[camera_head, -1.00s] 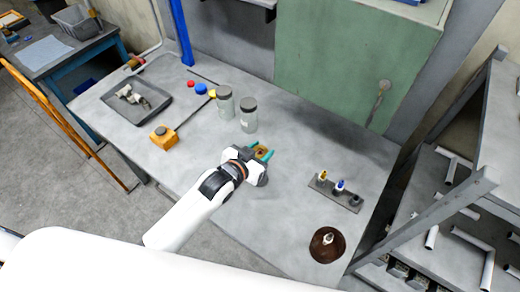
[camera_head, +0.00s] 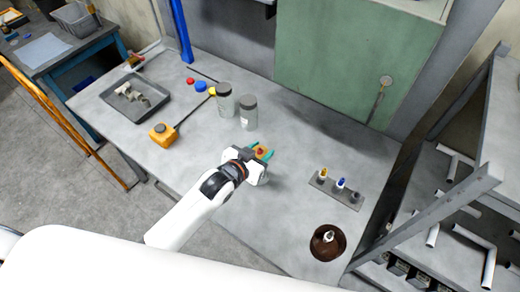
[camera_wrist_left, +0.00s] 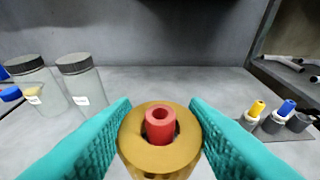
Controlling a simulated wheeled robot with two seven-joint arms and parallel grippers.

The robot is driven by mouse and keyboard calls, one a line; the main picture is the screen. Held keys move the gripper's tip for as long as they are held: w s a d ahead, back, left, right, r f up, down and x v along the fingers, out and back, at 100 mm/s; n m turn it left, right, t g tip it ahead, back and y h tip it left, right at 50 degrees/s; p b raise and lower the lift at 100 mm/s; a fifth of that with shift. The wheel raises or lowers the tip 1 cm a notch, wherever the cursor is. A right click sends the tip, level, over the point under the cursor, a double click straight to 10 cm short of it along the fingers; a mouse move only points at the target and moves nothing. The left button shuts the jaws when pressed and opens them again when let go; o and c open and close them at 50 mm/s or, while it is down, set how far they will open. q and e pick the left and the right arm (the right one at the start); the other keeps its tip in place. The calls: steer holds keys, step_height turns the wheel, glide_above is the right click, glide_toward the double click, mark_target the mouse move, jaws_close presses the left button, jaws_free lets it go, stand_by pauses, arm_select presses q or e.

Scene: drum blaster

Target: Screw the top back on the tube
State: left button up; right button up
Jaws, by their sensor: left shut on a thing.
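My left gripper (camera_head: 260,152) is shut on a round gold-brown piece (camera_wrist_left: 146,160) above the middle of the table. A red hollow cylinder (camera_wrist_left: 160,122) stands up in the middle of this piece. I cannot tell whether it is the tube or its top. The wrist view shows the teal fingers touching its two sides. A grey rack (camera_head: 330,190) to the right holds a piece with a yellow tip (camera_head: 323,174), one with a blue tip (camera_head: 340,184) and a plain dark one (camera_head: 356,197). My right gripper is not in view.
Two glass jars with dark lids (camera_head: 225,100) (camera_head: 248,112) stand behind my gripper. An orange box (camera_head: 163,135) and a grey tray (camera_head: 120,106) are at left. A brown round dish (camera_head: 318,246) lies at front right. The table between gripper and rack is clear.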

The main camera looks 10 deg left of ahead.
arm_select(q)
steer(key=shift+f, duration=0.5)
stand_by(0.4)
stand_by(0.8)
steer(key=o, duration=1.1)
steer(key=shift+s, duration=0.15)
steer(key=b+v, duration=0.1)
steer(key=v, duration=1.1)
